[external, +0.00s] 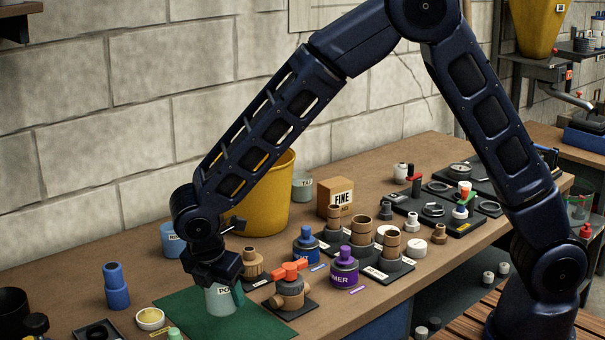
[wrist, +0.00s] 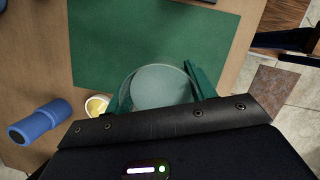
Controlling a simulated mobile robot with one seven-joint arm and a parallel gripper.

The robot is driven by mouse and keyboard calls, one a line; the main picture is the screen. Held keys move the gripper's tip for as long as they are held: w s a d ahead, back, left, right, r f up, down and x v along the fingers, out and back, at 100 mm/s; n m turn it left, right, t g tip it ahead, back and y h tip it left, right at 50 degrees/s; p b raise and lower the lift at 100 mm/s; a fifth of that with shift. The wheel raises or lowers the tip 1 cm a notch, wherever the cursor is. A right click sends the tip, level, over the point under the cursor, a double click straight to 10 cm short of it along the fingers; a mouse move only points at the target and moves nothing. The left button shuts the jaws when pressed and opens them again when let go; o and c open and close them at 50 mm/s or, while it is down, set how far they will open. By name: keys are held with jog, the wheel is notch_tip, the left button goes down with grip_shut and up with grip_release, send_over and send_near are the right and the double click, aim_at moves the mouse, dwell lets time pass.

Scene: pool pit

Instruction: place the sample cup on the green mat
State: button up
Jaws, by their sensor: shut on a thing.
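The sample cup (external: 221,299) is a pale grey-green cup with a white label, upright at the green mat (external: 180,316). My gripper (external: 213,284) is above it and shut on it, with the fingers around its upper part. In the wrist view the cup's round top (wrist: 160,87) sits between the two green fingertips (wrist: 160,92), with the green mat (wrist: 150,35) behind it. The cup's base is over the mat in the external view. I cannot tell whether it touches the mat.
A blue fitting (external: 117,286) and a small pale dish (external: 150,318) stand left of the mat. A brown valve with an orange handle (external: 290,288) is close on the right. A purple-labelled bottle (external: 344,268) and a yellow bucket (external: 262,200) are farther off.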

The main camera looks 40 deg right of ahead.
aim_at(225, 330)
jog(key=shift+f, duration=2.75)
jog(key=shift+f, duration=0.1)
jog(key=o, duration=1.1)
